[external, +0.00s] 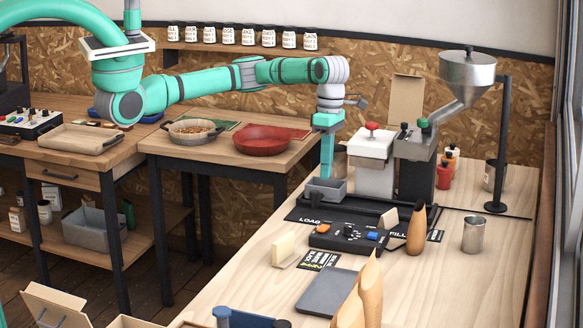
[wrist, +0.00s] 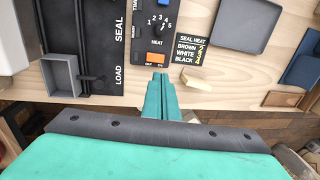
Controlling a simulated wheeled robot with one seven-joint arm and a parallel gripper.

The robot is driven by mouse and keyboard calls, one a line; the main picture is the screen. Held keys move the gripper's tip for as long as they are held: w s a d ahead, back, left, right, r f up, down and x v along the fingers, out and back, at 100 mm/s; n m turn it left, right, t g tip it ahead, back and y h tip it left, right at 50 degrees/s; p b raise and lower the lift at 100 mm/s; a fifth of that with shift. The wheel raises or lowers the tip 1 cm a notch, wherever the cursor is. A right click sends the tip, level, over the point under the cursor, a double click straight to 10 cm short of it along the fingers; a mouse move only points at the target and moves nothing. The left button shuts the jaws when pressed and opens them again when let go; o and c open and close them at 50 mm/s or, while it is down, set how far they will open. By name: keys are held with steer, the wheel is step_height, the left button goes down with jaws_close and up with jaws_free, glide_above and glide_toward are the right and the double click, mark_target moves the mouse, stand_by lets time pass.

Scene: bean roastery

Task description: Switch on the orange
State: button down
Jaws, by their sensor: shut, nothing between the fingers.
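The orange switch (wrist: 155,57) sits on the dark control box (wrist: 150,15) of the sealer, with small OFF and ON lettering beside it. Which way it is tipped is too small to tell. In the external view the orange switch (external: 323,228) is at the left end of the box (external: 347,238). My gripper (wrist: 160,79) is shut and empty, its fingertips appearing just below the switch in the wrist view. In the external view my gripper (external: 326,174) points down above the grey bin, apart from the box.
The box also carries a heat dial (wrist: 158,22) and a blue switch (external: 372,236). A cream block (external: 284,248) and a label card (wrist: 191,50) lie nearby. A wooden bottle shape (external: 416,232) stands to the right.

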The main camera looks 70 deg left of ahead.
mark_target(323, 227)
steer(key=f, duration=0.4)
steer(key=s+d+f, duration=0.1)
steer(key=f, duration=0.8)
steer(key=shift+s+d+f, duration=0.15)
steer(key=shift+s+d, duration=0.05)
steer(key=shift+f, duration=0.1)
steer(key=shift+s+f, duration=0.1)
steer(key=shift+f, duration=0.1)
steer(key=shift+w+a+r, duration=0.1)
steer(key=shift+w+a, duration=0.45)
steer(key=shift+w, duration=0.05)
step_height(323, 227, up, 14)
steer(key=w+a, duration=0.1)
steer(key=shift+w+a, duration=0.15)
steer(key=shift+w, duration=0.05)
